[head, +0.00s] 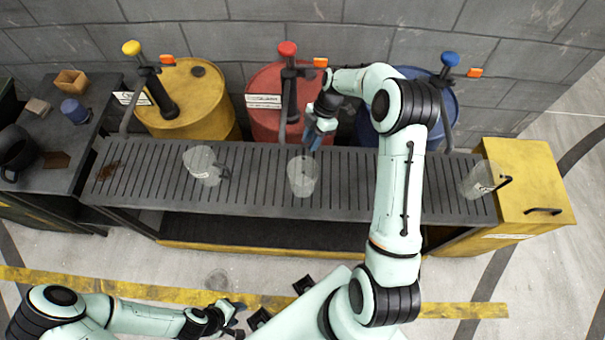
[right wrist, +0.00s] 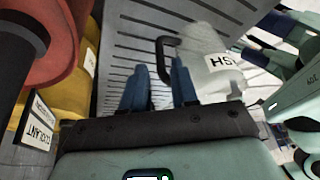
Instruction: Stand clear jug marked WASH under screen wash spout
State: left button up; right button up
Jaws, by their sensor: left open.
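A clear jug (head: 302,178) stands upright on the slatted bench in front of the red drum. In the right wrist view the jug (right wrist: 212,62) has a black handle and a white label of which only part shows, upside down, ending in "SH". My right gripper (head: 312,140) is just behind this jug. Its blue fingers (right wrist: 160,88) are apart, with the handle at the gap between them; I cannot tell contact. My left gripper (head: 232,316) is open and empty, low in front of the bench. The blue drum (head: 447,108) is partly hidden by my right arm; its label is hidden.
Other clear jugs stand on the slatted bench (head: 250,185), one at left (head: 203,163) and one at right (head: 478,180). A yellow drum (head: 195,95), labelled COOLANT, and a red drum (head: 265,85) stand behind. A yellow cabinet (head: 535,170) closes the right end.

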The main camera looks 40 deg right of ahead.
aim_at(303, 172)
jog(key=x, duration=0.6)
jog(key=shift+a+f+p, duration=0.25)
jog(key=shift+f+p, duration=0.1)
grip_shut()
